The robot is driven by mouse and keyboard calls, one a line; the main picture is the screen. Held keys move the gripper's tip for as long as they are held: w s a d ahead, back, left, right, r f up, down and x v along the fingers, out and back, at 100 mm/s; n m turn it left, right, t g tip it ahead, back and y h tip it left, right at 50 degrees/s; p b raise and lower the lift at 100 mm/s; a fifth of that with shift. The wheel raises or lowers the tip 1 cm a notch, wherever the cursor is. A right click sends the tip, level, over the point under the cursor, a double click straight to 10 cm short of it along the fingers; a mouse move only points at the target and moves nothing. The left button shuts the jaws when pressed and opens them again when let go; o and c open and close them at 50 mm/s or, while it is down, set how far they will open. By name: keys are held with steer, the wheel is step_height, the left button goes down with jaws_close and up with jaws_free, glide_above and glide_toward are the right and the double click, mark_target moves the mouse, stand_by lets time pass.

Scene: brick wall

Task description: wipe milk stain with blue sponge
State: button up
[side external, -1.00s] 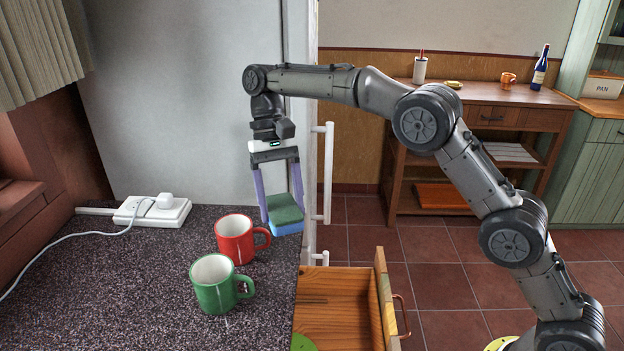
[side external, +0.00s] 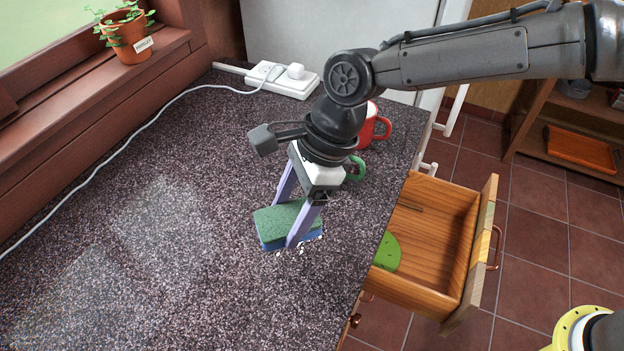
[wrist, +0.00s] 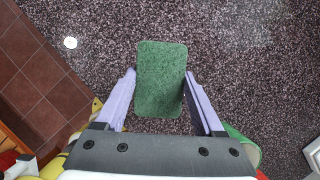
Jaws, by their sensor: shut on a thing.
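My gripper (side external: 287,218) is shut on the blue sponge (side external: 270,225), which has a green upper face and a blue underside. The wrist view shows the sponge's green face (wrist: 160,85) between the two lilac fingers. In the side view the sponge is over the dark speckled counter; I cannot tell whether it touches the surface. Whitish milky patches (side external: 165,220) spread on the counter to the left of the sponge. A faint pale patch (wrist: 250,22) shows at the wrist view's upper right.
The red mug (side external: 374,130) and green mug (side external: 357,169) stand behind my gripper, partly hidden. A white cord (side external: 130,143) runs along the window side from a power strip (side external: 268,82). The open drawer (side external: 437,230) is right of the counter edge.

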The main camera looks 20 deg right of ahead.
mark_target(281, 261)
steer(key=shift+s+a+f, duration=0.15)
steer(key=shift+s+a, duration=0.1)
steer(key=shift+a, duration=0.05)
steer(key=shift+f, duration=3.65)
steer(key=shift+w+d+f, duration=0.25)
steer(key=shift+w+d, duration=0.2)
steer(key=shift+d, duration=0.05)
steer(key=shift+w+d, duration=2.4)
steer(key=shift+w, duration=0.05)
steer(key=shift+s+a, duration=2.95)
steer(key=shift+s, duration=0.05)
steer(key=shift+w+d+r, duration=0.1)
steer(key=shift+r, duration=3.95)
